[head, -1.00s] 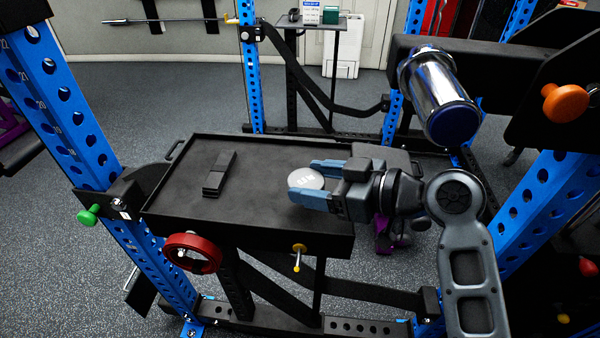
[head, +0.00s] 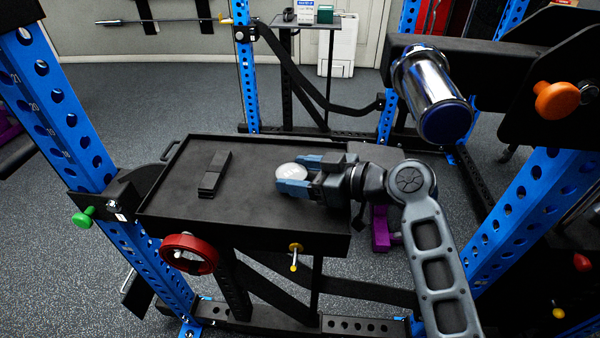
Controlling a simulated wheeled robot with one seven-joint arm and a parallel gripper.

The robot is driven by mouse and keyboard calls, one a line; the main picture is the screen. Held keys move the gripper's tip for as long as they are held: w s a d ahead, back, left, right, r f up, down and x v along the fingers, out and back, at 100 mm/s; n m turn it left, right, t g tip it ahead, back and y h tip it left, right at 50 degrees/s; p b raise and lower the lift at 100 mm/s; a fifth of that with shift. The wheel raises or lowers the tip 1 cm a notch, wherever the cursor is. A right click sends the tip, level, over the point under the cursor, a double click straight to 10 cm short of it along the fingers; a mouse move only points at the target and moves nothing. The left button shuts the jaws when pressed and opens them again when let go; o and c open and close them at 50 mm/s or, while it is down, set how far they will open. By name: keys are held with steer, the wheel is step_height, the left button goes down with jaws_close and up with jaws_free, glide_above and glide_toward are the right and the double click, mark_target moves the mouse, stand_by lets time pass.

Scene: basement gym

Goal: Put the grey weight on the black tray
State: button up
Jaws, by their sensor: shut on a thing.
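The grey weight (head: 290,170) is a small pale disc in the head view. My gripper (head: 296,174), with blue fingers, is shut on it from the right. The weight is over the right half of the black tray (head: 240,210), a wide flat tray with a low rim. I cannot tell whether the weight touches the tray's surface or is just above it. Part of the weight is hidden by the near finger.
A black block (head: 214,173) lies on the tray's left half. Blue rack posts (head: 60,120) stand on both sides. A chrome bar end (head: 432,95) juts out above my arm. A red ring (head: 189,254) and a yellow pin (head: 295,257) are at the tray's front.

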steer(key=o, duration=1)
steer(key=shift+f, duration=0.15)
steer(key=o, duration=0.5)
steer(key=shift+c, duration=0.2)
steer(key=shift+r, duration=0.25)
steer(key=b+v, duration=0.1)
steer(key=v, duration=1.1)
